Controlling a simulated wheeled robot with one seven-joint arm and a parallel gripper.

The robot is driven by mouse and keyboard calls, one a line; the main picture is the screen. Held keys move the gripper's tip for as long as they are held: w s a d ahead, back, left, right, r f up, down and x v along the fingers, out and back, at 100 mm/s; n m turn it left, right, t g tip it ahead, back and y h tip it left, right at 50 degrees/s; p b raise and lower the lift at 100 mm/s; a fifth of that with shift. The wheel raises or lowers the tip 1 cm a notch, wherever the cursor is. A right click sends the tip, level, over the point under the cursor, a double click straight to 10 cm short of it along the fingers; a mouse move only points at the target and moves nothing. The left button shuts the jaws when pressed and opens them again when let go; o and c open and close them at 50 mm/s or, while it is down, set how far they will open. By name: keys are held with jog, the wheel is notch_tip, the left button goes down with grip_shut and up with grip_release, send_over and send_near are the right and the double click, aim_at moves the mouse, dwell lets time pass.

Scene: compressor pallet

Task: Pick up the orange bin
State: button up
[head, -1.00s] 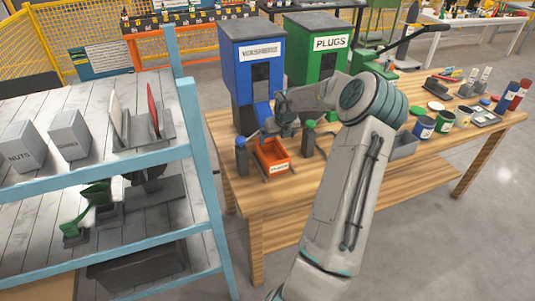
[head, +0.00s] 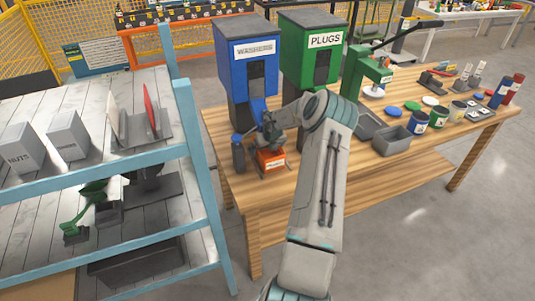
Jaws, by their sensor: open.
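The orange bin (head: 271,161) stands on the wooden table near its front left edge, below the chute of the blue WASHERS dispenser (head: 249,75). A label shows on its front. My gripper (head: 268,142) is directly above and behind the bin's front wall and hides most of its top. The jaws are open; the fingertips are small and partly hidden, and I cannot tell whether they touch the bin.
A blue-capped bottle (head: 238,153) stands close left of the bin. The green PLUGS dispenser (head: 312,65) is behind my arm. Grey trays (head: 390,141), paint cans (head: 438,119) and a green press (head: 368,70) stand to the right. A blue-framed shelf (head: 195,150) is at left.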

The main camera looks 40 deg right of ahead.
jog(key=shift+f, duration=0.25)
dwell(0.6)
jog(key=c, duration=0.9)
